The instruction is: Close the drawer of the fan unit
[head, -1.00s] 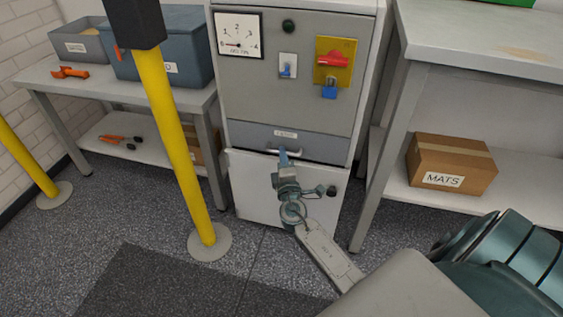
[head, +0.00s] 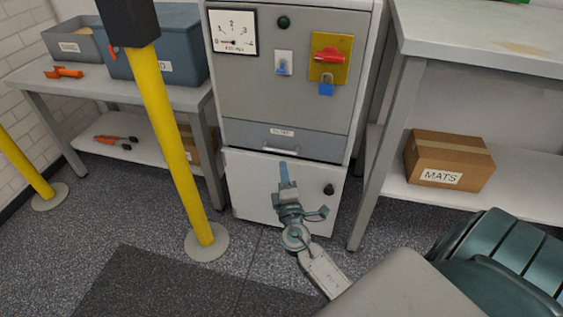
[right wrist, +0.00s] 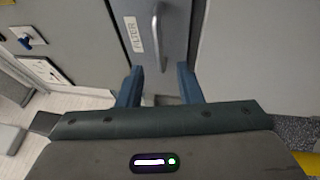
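The fan unit (head: 235,85) is a grey cabinet in the middle of the head view. Its drawer (head: 245,132) has a label reading FILTER and a pale bar handle (head: 283,151). The drawer front looks flush or nearly flush with the panel above; I cannot tell whether a small gap is left. My right gripper (head: 284,166) is below the handle, in front of the white lower door (head: 250,180). In the right wrist view its blue fingers (right wrist: 160,70) are apart and empty, with the handle (right wrist: 156,38) beyond the tips. My left gripper is out of view.
A yellow post (head: 172,140) stands front left of the cabinet. A table with bins (head: 165,55) is at left. A bench (head: 480,50) with a MATS box (head: 449,160) is at right. The panel carries a gauge (head: 232,32), a red switch (head: 328,54) and a blue padlock (head: 326,88).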

